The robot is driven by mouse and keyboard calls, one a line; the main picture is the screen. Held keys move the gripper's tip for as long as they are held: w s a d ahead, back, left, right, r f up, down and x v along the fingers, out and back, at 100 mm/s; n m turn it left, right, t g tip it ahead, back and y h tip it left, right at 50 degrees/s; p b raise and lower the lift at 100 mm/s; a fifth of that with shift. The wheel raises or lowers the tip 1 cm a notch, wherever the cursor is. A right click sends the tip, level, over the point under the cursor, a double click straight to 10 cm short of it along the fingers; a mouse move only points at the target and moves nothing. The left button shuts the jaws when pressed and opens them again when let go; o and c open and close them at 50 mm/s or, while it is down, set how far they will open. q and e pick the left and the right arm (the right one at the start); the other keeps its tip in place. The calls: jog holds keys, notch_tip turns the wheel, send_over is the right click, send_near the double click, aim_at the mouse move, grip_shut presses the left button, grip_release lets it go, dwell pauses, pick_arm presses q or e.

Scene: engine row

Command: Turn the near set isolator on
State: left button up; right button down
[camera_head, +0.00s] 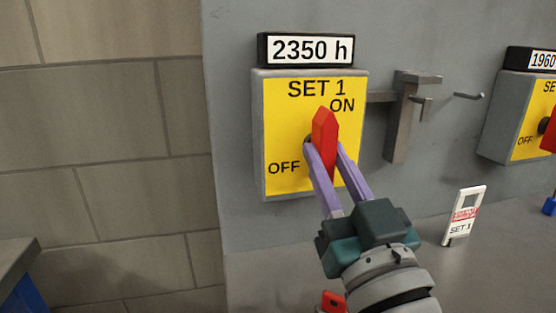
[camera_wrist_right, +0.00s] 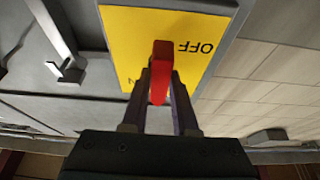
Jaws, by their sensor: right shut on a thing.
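The SET 1 isolator (camera_head: 287,130) is a grey box with a yellow face, marked ON at upper right and OFF at lower left. Its red handle (camera_head: 325,125) stands nearly upright, with its tip just left of and below the ON label. My right gripper (camera_head: 325,152) is shut on the red handle, one purple finger on each side. The wrist view shows the handle (camera_wrist_right: 161,72) between the fingers, in front of the yellow face (camera_wrist_right: 125,35) with an upside-down OFF. The handle's pivot is mostly hidden. My left gripper is not in view.
A display (camera_head: 306,49) reading 2350 h sits above the box. A grey bracket (camera_head: 403,115) and hook (camera_head: 468,96) are to its right. A SET 1 tag (camera_head: 463,216) stands on the grey ledge. Another isolator (camera_head: 520,118) is at the right edge.

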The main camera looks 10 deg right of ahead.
dwell(0.3)
jog(key=c, duration=0.7)
grip_release()
jog(key=shift+s, duration=0.1)
jog(key=b+v, duration=0.1)
jog(key=v, duration=0.9)
